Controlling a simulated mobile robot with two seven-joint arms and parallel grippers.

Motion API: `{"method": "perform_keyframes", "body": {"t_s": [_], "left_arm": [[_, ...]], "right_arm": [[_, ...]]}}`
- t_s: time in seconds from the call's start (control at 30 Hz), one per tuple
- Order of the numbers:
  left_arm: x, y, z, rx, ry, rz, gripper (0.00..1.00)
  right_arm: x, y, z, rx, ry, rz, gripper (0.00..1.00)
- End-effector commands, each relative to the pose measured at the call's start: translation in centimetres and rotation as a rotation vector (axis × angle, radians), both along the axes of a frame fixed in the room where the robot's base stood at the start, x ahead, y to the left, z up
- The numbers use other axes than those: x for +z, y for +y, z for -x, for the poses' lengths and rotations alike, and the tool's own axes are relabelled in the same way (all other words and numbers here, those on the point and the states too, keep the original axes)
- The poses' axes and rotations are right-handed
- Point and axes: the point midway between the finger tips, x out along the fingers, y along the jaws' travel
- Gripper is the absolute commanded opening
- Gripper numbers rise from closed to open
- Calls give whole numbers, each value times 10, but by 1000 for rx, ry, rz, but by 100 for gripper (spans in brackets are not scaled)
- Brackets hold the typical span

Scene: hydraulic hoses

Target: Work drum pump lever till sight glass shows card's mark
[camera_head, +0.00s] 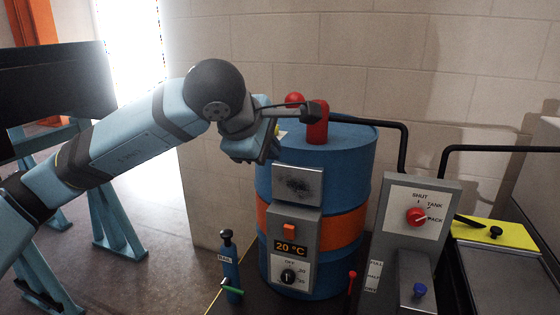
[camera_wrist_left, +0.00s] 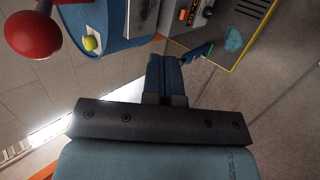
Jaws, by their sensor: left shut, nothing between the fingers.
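A blue drum (camera_head: 347,165) with an orange band stands in the middle, with a red pump body (camera_head: 317,125) on top. A red ball knob (camera_head: 295,100) shows just left of the pump body and appears large in the left wrist view (camera_wrist_left: 33,35). My left gripper (camera_head: 268,150) is shut and empty at the drum's upper left side, below the knob and apart from it; its fingers (camera_wrist_left: 165,75) also show in the wrist view. A label strip (camera_head: 373,277) with level words is beside a grey column; I cannot make out a sight-glass level or a card's mark. My right gripper is not in view.
A grey box with a red selector knob (camera_head: 416,216) stands right of the drum. A heater box (camera_head: 292,250) showing 20 °C is on the drum's front. A small blue bottle (camera_head: 230,265) stands left. A yellow tray (camera_head: 490,234) and black hoses are at right.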

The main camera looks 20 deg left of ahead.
Motion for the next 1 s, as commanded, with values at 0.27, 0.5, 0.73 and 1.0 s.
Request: {"method": "perform_keyframes", "body": {"t_s": [0.27, 0.5, 0.73, 1.0], "left_arm": [[37, 10, 38, 1, -2, 1, 0], [46, 13, 48, 0, -1, 2, 0], [46, 13, 48, 0, -1, 2, 0], [46, 13, 48, 0, -1, 2, 0]], "right_arm": [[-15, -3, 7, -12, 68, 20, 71], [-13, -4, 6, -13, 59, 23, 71], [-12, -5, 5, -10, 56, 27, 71], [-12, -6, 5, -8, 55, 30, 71]]}}
